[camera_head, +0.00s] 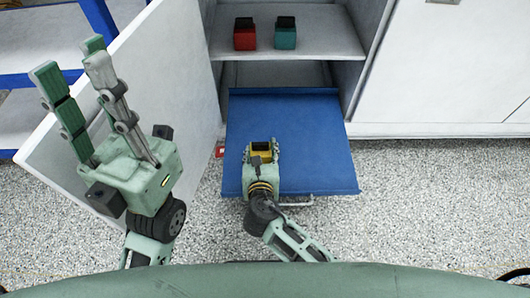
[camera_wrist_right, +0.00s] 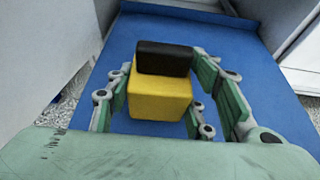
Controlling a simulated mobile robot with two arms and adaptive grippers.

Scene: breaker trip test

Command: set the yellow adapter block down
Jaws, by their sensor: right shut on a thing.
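The yellow adapter block (camera_head: 261,156) has a black top part and is held in my right gripper (camera_head: 261,148), over the blue pulled-out surface (camera_head: 310,135). In the right wrist view the yellow block (camera_wrist_right: 158,98) sits between the green finger pads of the right gripper (camera_wrist_right: 160,92), with the blue surface behind it. I cannot tell whether the block's underside touches the blue surface. My left gripper (camera_head: 70,75) is raised at the left, its fingers apart and empty.
A red block (camera_head: 245,39) and a teal block (camera_head: 285,38), both with black tops, stand on the cabinet shelf (camera_head: 330,40). An open white door (camera_head: 180,70) stands left of the blue surface. Blue shelving (camera_head: 45,79) is at far left. Most of the blue surface is clear.

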